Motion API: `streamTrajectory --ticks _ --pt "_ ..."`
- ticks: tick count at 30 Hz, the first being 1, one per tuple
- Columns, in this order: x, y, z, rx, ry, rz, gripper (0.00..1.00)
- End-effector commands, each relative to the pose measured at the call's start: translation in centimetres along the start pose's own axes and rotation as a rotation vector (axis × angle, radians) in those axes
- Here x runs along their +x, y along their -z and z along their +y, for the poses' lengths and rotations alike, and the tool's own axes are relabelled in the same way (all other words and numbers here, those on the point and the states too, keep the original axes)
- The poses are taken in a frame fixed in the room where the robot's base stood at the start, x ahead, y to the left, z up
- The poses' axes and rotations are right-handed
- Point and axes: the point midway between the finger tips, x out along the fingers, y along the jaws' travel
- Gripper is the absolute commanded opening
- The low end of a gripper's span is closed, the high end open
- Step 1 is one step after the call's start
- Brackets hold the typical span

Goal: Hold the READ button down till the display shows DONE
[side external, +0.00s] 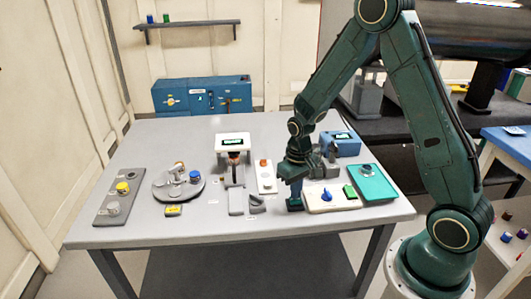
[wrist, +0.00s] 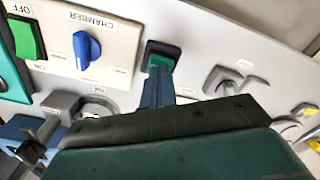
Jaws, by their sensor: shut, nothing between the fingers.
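A white stand with a small green-lit display (side external: 233,141) is left of my gripper. Right of that stand, a narrow white panel (side external: 267,184) carries an orange-red button (side external: 264,162). A blue box with another lit display (side external: 342,137) stands behind my arm. No READ label or display text is legible.
The cream CHAMBER panel (wrist: 120,29) has a blue knob (wrist: 87,50) and a green switch (wrist: 26,39). A teal tray (side external: 371,170) is at its right. Grey holders (side external: 236,203), a round dish (side external: 160,190) and a jar rack (side external: 107,212) are left.

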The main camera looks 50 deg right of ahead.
Motion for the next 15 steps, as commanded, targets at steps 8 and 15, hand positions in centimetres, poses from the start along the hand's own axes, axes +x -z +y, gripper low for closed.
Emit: streamTrajectory --ticks 8,15 --pt "0.33 -0.02 0.0 0.0 0.0 -0.001 0.0" --pt "0.59 -0.02 0.0 0.0 0.0 0.0 0.0"
